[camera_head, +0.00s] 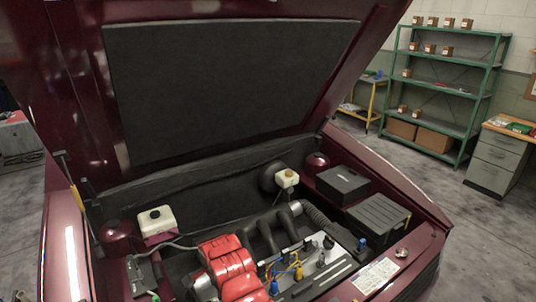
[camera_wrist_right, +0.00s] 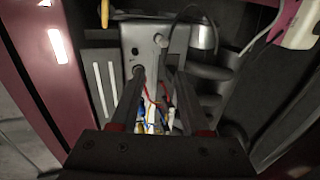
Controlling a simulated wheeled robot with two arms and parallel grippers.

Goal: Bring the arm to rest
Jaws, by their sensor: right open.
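My right gripper (camera_wrist_right: 159,76) shows in the right wrist view, its two dark fingers apart with a gap between them. I see nothing held between the fingers. Beyond the gap are a grey metal block (camera_wrist_right: 155,45) and several thin red, blue, white and yellow wires or connectors (camera_wrist_right: 156,112), seen over the engine bay. How far the fingertips are from these parts I cannot tell. I cannot make out either gripper in the head view. My left gripper is not in view.
A dark red car has its hood (camera_head: 230,85) raised over the engine bay. In the bay are a red engine cover (camera_head: 232,268), a white reservoir (camera_head: 156,220) and a black battery box (camera_head: 378,218). A green shelf (camera_head: 448,92) and a drawer cabinet (camera_head: 497,160) stand behind, with free floor before them.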

